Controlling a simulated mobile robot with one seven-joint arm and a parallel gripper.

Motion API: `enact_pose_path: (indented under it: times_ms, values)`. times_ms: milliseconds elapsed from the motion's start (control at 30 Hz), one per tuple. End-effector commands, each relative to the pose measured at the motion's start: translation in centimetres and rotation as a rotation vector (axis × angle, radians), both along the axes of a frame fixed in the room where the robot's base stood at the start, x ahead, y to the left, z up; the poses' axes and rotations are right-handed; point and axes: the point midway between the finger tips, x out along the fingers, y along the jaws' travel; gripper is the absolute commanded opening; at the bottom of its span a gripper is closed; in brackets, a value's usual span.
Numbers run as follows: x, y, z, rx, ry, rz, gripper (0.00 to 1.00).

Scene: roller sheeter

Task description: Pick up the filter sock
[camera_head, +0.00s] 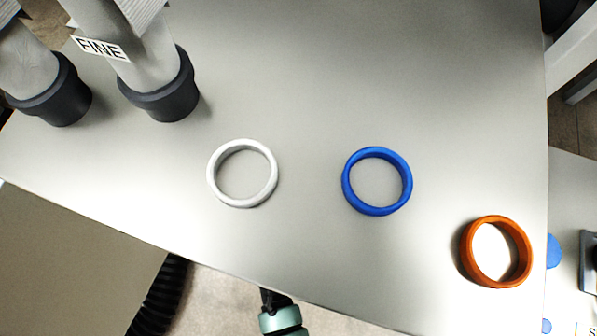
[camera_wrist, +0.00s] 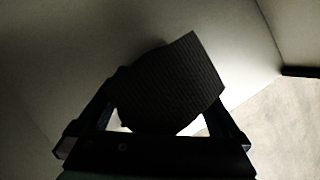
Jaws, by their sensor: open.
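Two grey fabric tubes stand in dark cups at the upper left of the head view; the right one (camera_head: 140,45) has a FINE tag, the left one (camera_head: 22,58) shows no tag. Which is the filter sock I cannot tell. In the wrist view my gripper (camera_wrist: 168,92) is open, its dark fingers on both sides of a dark, finely ribbed, rounded thing (camera_wrist: 172,78). Its identity is unclear in the deep shade, and I cannot tell whether the fingers touch it. The fingers are not clearly visible in the head view.
A white ring (camera_head: 213,172), a blue ring (camera_head: 347,185) and an orange ring (camera_head: 467,255) lie apart on the pale grey table (camera_head: 400,80). A black and teal part (camera_head: 280,318) shows below the table's front edge. The upper middle of the table is clear.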

Motion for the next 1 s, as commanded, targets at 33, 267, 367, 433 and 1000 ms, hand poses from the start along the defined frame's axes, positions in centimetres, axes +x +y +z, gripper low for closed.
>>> enact_pose_path:
  times_ms: [33, 267, 367, 433, 1000]
  values:
    - [0.05, -0.1, -0.31, -0.001, 0.001, 0.0, 1.0]
    - [0.08, -0.13, -0.28, 0.0, 0.0, 0.0, 1.0]
    - [0.09, -0.11, -0.27, 0.0, 0.0, 0.0, 0.82]
    - [0.08, -0.11, -0.27, 0.0, 0.0, 0.0, 0.69]
    - [0.13, -0.09, -0.19, 0.0, -0.002, 0.001, 0.0]
